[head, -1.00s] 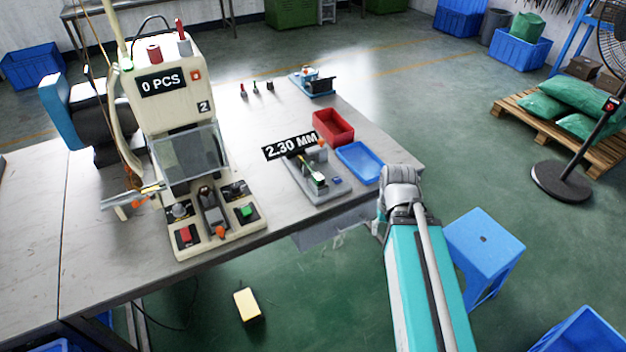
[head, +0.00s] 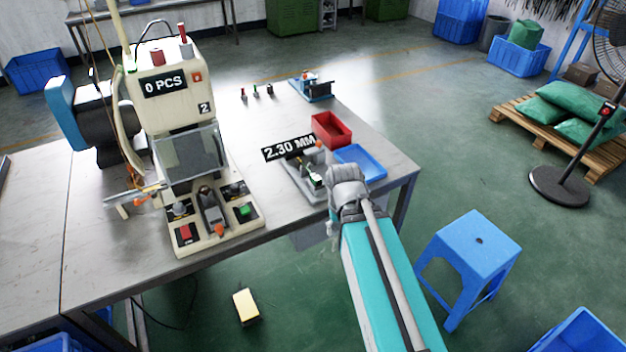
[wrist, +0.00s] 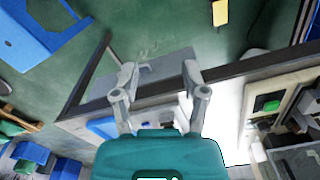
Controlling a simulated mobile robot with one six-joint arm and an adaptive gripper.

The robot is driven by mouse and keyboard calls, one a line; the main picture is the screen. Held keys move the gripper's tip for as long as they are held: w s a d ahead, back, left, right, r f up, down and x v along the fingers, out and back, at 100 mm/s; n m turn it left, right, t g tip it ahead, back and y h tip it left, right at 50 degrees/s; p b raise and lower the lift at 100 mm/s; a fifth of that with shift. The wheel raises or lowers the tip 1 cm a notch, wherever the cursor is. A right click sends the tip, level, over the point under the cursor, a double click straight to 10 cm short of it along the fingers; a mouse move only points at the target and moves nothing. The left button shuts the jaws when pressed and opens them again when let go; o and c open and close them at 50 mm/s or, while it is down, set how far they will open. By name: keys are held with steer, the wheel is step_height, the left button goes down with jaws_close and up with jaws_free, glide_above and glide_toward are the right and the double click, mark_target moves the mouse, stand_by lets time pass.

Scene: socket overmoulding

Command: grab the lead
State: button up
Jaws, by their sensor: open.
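I cannot make out the lead for certain in either view. In the wrist view my gripper (wrist: 159,72) is open, with its two fingers apart and nothing between them. It is by the front edge of the workbench (head: 290,232). In the head view my arm's end is beside the measuring fixture labelled 2.30 MM (head: 303,188), and my arm hides most of the gripper. The moulding machine (head: 170,100) stands to the left, its display reading 0 PCS.
A blue tray (head: 372,163) and a red bin (head: 331,131) sit on the bench behind my arm's end. A blue fixture (head: 318,91) stands at the far edge. A blue stool (head: 470,245) is on the floor to the right.

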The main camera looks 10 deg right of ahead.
steer(key=shift+a, duration=0.1)
steer(key=o, duration=0.4)
steer(key=shift+c, duration=0.2)
steer(key=shift+o, duration=1.1)
steer(key=shift+w+f, duration=0.2)
steer(key=shift+w, duration=0.05)
steer(key=w+f+m+h+b, duration=0.1)
steer(key=w, duration=0.1)
steer(key=w+f+m+h+b, duration=0.1)
steer(key=w+b, duration=0.1)
steer(key=w, duration=0.1)
steer(key=w+a+f+m+h+b, duration=0.1)
steer(key=w, duration=0.1)
steer(key=shift+w+f+m+h+b, duration=0.2)
steer(key=shift+m+h+b, duration=0.1)
steer(key=shift+h+b, duration=0.1)
steer(key=w+a+m+t+h+b, duration=0.1)
steer(key=w+a+m+h+b, duration=0.2)
steer(key=w, duration=0.3)
steer(key=w+a+m+t+h+b, duration=0.2)
steer(key=w+a+m+h+b, duration=0.1)
steer(key=w, duration=0.3)
steer(key=w+a+r+m+t+h+b, duration=0.1)
steer(key=w+a+m+h+b, duration=0.2)
steer(key=w+a+m, duration=0.1)
steer(key=shift+w+a+m, duration=0.3)
steer(key=shift+w, duration=0.6)
